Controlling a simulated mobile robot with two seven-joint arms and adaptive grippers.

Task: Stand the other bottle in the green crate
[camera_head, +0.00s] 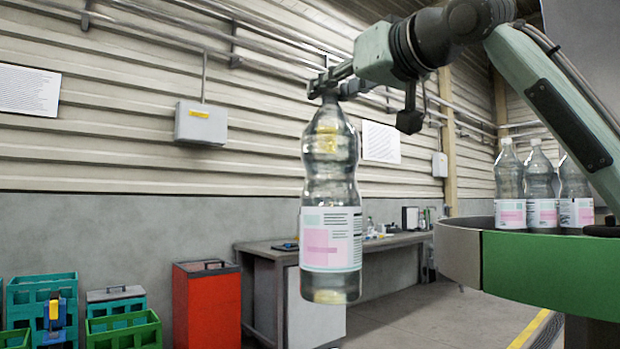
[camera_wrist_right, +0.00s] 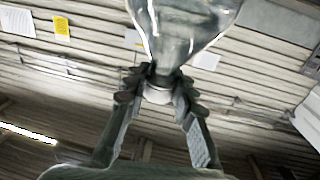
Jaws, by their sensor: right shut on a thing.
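My right gripper (camera_head: 338,84) is shut on the neck of a clear plastic bottle (camera_head: 331,190) with a pink and white label. The bottle hangs upright in the air, in front of the wall and a workbench. In the right wrist view the fingers (camera_wrist_right: 158,88) close around the neck just at the cap, and the bottle (camera_wrist_right: 182,25) fills the top. Green crates stand on the floor at the lower left: a bright green one (camera_head: 124,332) and part of another (camera_head: 15,340) at the picture's edge. Their insides are mostly hidden. My left gripper is not in view.
Several similar bottles (camera_head: 541,188) stand on a round green and grey machine (camera_head: 550,267) at right. A teal crate (camera_head: 41,294), a red bin (camera_head: 206,305) and a workbench (camera_head: 262,249) stand along the wall. Open floor lies between the bench and the machine.

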